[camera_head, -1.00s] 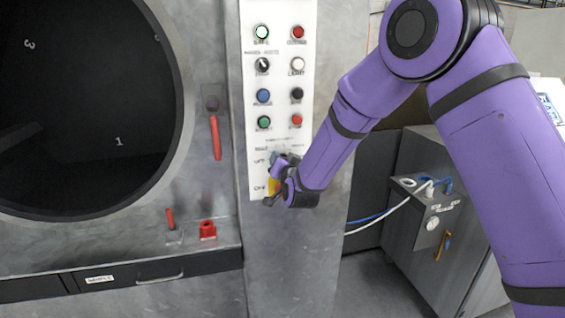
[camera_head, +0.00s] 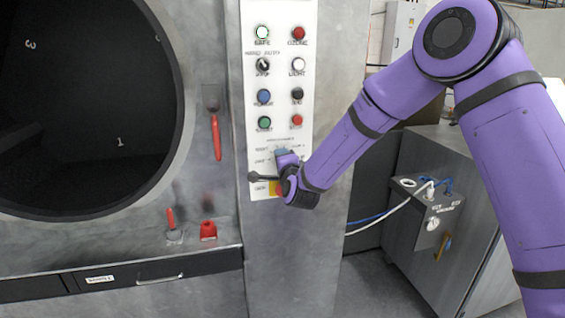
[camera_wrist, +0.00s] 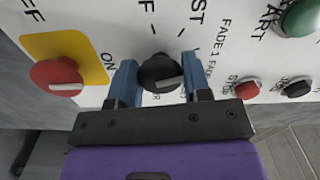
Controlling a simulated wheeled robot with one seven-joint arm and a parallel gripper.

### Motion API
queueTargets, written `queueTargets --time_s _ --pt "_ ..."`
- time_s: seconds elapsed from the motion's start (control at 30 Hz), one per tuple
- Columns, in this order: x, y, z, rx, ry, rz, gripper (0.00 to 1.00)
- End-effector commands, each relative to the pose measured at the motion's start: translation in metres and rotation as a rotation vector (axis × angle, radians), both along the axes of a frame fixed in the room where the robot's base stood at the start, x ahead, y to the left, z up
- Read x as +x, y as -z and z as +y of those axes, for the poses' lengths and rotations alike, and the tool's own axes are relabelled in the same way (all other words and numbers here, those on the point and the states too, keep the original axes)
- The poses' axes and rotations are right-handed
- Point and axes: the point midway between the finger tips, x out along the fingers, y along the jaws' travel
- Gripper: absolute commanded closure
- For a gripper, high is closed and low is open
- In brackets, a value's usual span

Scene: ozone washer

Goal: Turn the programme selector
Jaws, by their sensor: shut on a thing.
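The programme selector, a black round knob (camera_wrist: 160,72) with a pale pointer bar, sits on the white panel among printed labels in the wrist view. My gripper (camera_wrist: 158,68) has its two blue fingers on either side of the knob and is shut on it. The pointer bar lies slantwise, near the right finger. In the head view my gripper (camera_head: 282,157) is at the lower part of the control panel (camera_head: 280,18) and hides the knob. Several of the labels around it are partly covered.
A red knob (camera_wrist: 58,77) on a yellow plate is left of the fingers in the wrist view. A red button (camera_wrist: 246,88), a black button (camera_wrist: 296,86) and a green button (camera_wrist: 302,17) are to the right. A grey cabinet (camera_head: 408,240) with cables stands right of the panel.

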Motion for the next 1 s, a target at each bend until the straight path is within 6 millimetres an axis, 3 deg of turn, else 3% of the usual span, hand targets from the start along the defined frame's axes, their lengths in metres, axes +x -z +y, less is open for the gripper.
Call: queueTargets --time_s 1.0 --pt "0.0004 0.0005 -0.0022 0.924 0.003 0.268 0.79"
